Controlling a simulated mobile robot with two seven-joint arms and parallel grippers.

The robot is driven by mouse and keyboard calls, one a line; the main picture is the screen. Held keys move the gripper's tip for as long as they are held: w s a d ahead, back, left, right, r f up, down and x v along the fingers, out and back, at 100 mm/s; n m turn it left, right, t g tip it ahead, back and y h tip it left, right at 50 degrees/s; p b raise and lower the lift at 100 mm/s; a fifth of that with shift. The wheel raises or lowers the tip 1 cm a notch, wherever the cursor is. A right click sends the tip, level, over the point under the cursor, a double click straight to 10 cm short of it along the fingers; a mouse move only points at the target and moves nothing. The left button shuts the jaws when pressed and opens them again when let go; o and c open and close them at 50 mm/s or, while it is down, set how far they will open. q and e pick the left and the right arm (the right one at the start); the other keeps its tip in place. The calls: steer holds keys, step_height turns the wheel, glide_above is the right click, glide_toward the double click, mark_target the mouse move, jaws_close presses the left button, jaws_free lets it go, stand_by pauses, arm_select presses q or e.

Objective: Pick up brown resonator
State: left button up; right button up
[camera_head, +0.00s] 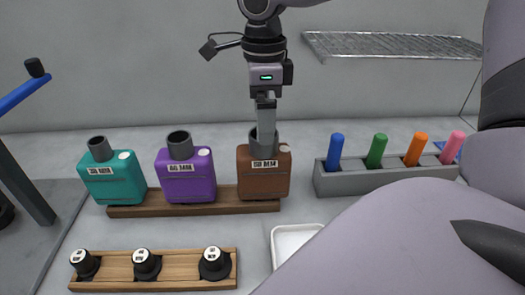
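The brown resonator (264,178) is a boxy can with a dark round neck and a white label, upright at the right end of a dark wooden base (150,211). My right gripper (266,148) points straight down over it. Its fingers are seen nearly edge-on and overlap the neck. I cannot tell whether they are open or shut, or whether they touch the neck. The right arm's links fill the right side and lower right of the view. My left gripper is not in view.
A purple can (188,180) and a teal can (115,182) stand left of the brown one. A grey rack (385,181) with coloured pegs is to its right. A wooden strip (120,267) with black knobs and a white tray (290,240) lie in front. A wire shelf (392,45) is behind.

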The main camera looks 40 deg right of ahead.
mark_target(264, 171)
steer(key=shift+f+p, duration=0.7)
steer(key=shift+f, duration=2.85)
steer(key=shift+c, duration=0.3)
steer(key=c, duration=0.9)
